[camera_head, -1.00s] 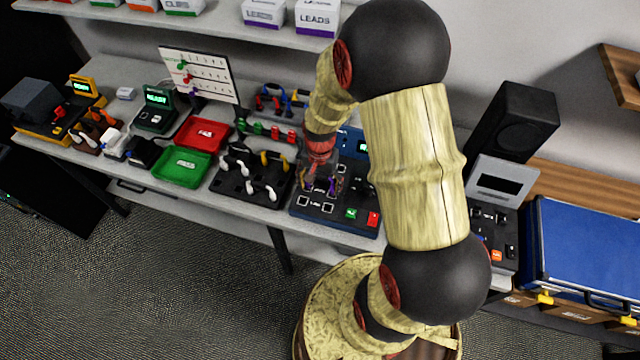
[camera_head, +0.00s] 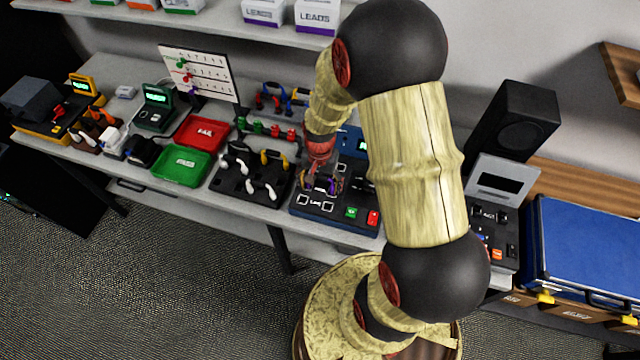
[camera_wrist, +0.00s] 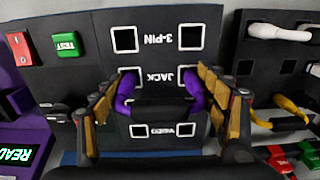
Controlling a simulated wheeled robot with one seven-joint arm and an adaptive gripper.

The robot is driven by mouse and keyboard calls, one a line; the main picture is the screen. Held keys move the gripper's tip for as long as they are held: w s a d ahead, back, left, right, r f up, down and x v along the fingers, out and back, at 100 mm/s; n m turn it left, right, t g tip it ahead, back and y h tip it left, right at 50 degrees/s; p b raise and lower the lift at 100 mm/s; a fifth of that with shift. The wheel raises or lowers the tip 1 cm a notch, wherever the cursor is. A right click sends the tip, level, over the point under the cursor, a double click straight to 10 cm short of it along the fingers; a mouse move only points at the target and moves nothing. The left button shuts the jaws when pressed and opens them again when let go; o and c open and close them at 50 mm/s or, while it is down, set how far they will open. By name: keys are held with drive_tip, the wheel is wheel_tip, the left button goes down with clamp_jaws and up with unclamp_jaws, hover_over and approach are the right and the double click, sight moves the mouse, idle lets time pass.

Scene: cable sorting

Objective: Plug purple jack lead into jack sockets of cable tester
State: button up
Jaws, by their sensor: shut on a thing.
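The purple jack lead has two purple plug ends (camera_wrist: 126,92) and a dark bridge between them; it also shows in the head view (camera_head: 331,187). My gripper (camera_wrist: 162,102) is shut on the lead, with a finger at each side; it shows in the head view (camera_head: 320,180) above the tester. The cable tester (camera_wrist: 160,18) is a dark panel with socket pairs labelled 3-PIN, JACK and a third, partly hidden label. The purple ends lie over or at the JACK pair, one at each socket. I cannot tell whether they are seated in them.
The tester's green TEST button (camera_wrist: 66,44) and a red button (camera_wrist: 19,48) sit beside the sockets. A dark rack with white and yellow leads (camera_head: 240,188) stands to the left. Green (camera_head: 180,165) and red (camera_head: 203,133) trays lie beyond it.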

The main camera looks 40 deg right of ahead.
sight(320, 175)
drive_tip(key=o, duration=1.2)
drive_tip(key=shift+o, duration=1)
drive_tip(key=shift+r+p, duration=2.95)
drive_tip(key=shift+r, duration=1.05)
